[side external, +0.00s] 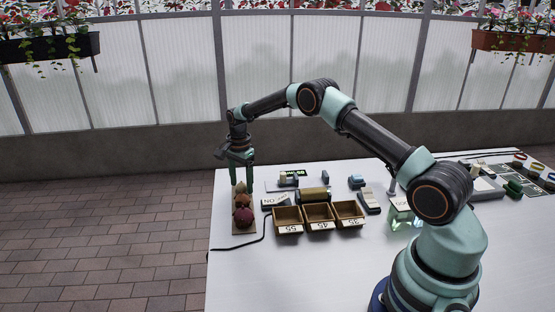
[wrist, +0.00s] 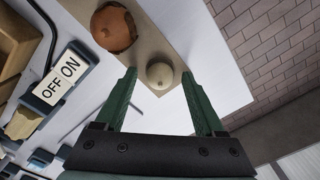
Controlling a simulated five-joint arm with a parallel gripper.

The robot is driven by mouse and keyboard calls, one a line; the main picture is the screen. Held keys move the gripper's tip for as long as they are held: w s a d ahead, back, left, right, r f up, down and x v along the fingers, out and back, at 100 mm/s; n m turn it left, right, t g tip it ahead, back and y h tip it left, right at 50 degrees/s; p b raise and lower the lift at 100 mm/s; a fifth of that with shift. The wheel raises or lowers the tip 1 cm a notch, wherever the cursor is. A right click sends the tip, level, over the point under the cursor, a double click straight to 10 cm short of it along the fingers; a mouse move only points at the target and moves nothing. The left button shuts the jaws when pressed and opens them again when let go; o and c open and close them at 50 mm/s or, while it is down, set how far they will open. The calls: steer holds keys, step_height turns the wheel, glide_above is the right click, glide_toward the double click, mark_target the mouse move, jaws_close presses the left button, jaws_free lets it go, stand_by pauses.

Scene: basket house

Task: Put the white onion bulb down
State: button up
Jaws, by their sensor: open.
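The white onion bulb (wrist: 159,76) sits on a tan board (wrist: 172,50) between the fingertips in the wrist view. In the side view the bulb (side external: 240,186) is at the far end of a row on the board (side external: 243,230). My gripper (side external: 242,183) points down over that end. Its green fingers (wrist: 160,80) are open, one on each side of the bulb, with a visible gap to each. A brown-orange bulb (wrist: 114,28) lies beside it on the board, and it also shows in the side view (side external: 242,200). A dark red bulb (side external: 243,217) is at the near end.
Three open boxes (side external: 288,228) with number labels stand right of the board. An OFF/ON switch block (wrist: 60,78) lies near the board. A black cable (side external: 240,247) runs past the board to the table's left edge. The front of the white table (side external: 300,275) is clear.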

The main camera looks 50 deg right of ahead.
step_height(320, 180, up, 12)
step_height(320, 180, up, 9)
steer(key=n+t, duration=0.1)
steer(key=n, duration=0.3)
glide_above(242, 182)
steer(key=s+a, duration=0.4)
steer(key=s+a+r+n+t, duration=0.25)
steer(key=s+n, duration=0.25)
steer(key=s, duration=0.3)
steer(key=s+a+r+n+t, duration=0.1)
steer(key=s+a+r+n, duration=0.3)
steer(key=s, duration=0.3)
steer(key=s+a+f+n, duration=0.1)
steer(key=s+f+n, duration=0.2)
steer(key=s+n, duration=0.2)
steer(key=s+t, duration=0.1)
steer(key=s, duration=0.2)
steer(key=shift+a+f, duration=0.25)
steer(key=shift+f, duration=0.05)
